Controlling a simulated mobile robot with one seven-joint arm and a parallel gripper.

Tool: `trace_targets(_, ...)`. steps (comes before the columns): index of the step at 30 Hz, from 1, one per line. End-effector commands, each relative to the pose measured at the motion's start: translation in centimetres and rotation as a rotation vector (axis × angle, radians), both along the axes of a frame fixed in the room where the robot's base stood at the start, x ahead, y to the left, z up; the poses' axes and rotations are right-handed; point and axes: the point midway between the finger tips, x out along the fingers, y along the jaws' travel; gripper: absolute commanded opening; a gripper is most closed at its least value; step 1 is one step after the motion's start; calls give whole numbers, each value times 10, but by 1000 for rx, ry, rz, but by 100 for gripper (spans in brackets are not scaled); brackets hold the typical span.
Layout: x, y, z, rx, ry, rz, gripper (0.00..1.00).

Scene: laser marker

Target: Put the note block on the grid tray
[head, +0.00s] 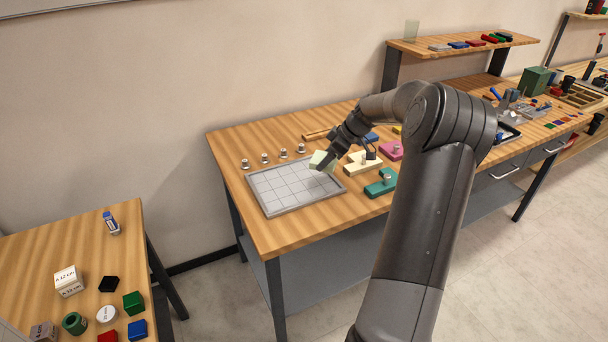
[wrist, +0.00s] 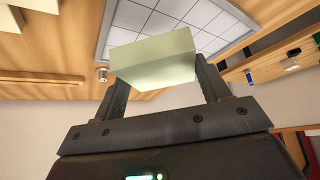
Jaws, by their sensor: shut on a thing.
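The note block, a pale green-yellow block (head: 321,160), is held between the fingertips of my gripper (head: 326,164). In the wrist view the block (wrist: 154,62) sits between the two dark fingers of my gripper (wrist: 160,75), which are shut on it. The grid tray (head: 268,200) is a light grey square tray with grid lines, lying on the wooden table. In the head view the block appears over the tray's back right corner. The tray also shows beyond the block in the wrist view (wrist: 193,15). The gap between block and tray is hard to judge.
Several small metal knobbed pieces (head: 265,158) stand along the tray's back edge. A cream piece (head: 362,166), a teal piece (head: 381,183) and a pink piece (head: 391,150) lie right of the tray. A shelf (head: 463,45) stands behind. Most of the tray surface is bare.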

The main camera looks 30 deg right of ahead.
Motion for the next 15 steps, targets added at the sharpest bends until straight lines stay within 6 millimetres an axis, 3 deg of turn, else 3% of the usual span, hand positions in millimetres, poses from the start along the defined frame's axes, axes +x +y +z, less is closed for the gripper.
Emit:
trace_targets(7,40,34,-32,0,1,3,45)
trace_targets(15,52,43,-46,0,1,-1,45)
